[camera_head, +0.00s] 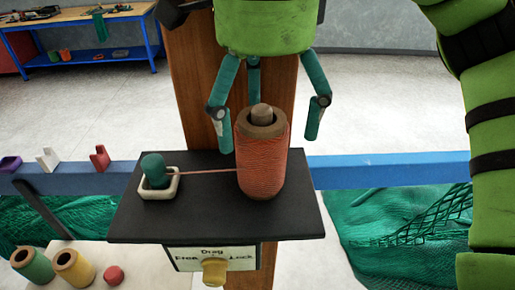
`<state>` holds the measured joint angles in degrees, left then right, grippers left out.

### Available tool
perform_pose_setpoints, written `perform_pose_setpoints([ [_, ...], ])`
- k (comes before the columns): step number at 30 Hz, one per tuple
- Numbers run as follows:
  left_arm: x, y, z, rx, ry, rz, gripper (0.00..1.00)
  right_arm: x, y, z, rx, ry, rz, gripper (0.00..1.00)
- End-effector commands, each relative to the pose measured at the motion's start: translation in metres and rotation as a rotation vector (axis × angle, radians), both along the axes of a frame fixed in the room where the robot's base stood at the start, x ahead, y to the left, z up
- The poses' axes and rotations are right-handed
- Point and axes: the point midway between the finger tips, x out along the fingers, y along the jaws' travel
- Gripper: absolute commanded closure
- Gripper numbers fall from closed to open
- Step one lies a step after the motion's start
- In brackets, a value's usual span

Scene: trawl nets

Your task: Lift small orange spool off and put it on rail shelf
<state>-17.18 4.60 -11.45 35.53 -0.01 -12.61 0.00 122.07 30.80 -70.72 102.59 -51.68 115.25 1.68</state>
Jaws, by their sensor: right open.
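The orange spool (262,160) stands upright on a black plate (215,220), with a tan peg tip (261,111) showing at its top. An orange thread (215,171) runs left from it to a teal rounded piece (154,169) in a small white tray (160,192). My right gripper (264,121) is open and points down over the spool. Its teal fingers are spread, one on each side and one behind the top, with visible gaps at the sides. A pale shelf (115,254) lies at the lower left. My left gripper is not in view.
The shelf holds a green spool (33,265), a yellow spool (74,268) and a red ball (113,275). A blue rail (375,170) carries several clips. A wooden post (190,95) stands behind. A panel marked Free, Drag, Lock has a yellow knob (214,271).

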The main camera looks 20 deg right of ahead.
Motion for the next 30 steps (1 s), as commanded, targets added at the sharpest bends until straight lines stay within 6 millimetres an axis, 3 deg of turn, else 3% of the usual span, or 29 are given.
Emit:
perform_pose_setpoints([
  [9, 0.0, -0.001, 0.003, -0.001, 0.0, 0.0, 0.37, -0.001, 0.006, -0.037, 0.003, 0.003, 0.003, 0.15],
  [18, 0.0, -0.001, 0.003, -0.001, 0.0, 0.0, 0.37, -0.001, 0.006, -0.041, 0.004, 0.0, 0.001, 0.15],
  [19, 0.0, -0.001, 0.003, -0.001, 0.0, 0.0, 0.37, -0.001, 0.006, -0.041, 0.004, 0.0, 0.001, 0.19],
  [21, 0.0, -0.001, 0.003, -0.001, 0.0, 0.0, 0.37, -0.001, 0.006, -0.041, 0.004, 0.0, 0.001, 0.47],
  [24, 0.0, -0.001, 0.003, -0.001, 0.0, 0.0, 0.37, -0.001, 0.006, -0.041, 0.004, 0.001, 0.001, 0.79],
  [30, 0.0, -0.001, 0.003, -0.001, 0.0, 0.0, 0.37, -0.001, 0.006, -0.042, 0.003, 0.001, 0.002, 0.8],
])
